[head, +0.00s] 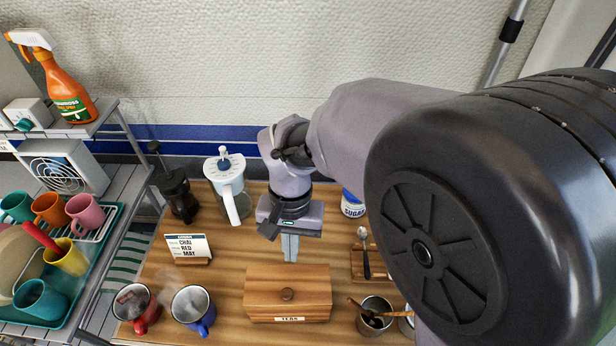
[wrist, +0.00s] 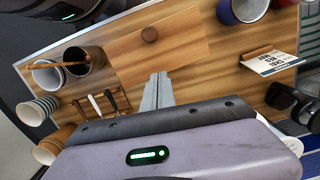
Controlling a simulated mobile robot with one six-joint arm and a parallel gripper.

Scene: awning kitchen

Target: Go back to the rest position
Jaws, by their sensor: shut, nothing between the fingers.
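My gripper (head: 290,247) is shut and empty. It points down over the wooden counter (head: 215,245), just behind the wooden tea box (head: 288,293) with a round knob and a "TEAS" label. In the wrist view my gripper (wrist: 158,92) shows its fingers pressed together, beside the tea box (wrist: 165,50) lid. I cannot tell whether the fingertips touch anything. My arm reaches in from the right and hides the counter's right side in the head view.
A red mug (head: 135,308) and a blue mug (head: 193,308) steam at front left. A menu card (head: 187,246), water pitcher (head: 228,187), French press (head: 178,190), sugar jar (head: 352,203) and metal cup (head: 374,318) surround my gripper. A dish rack (head: 95,262) stands left.

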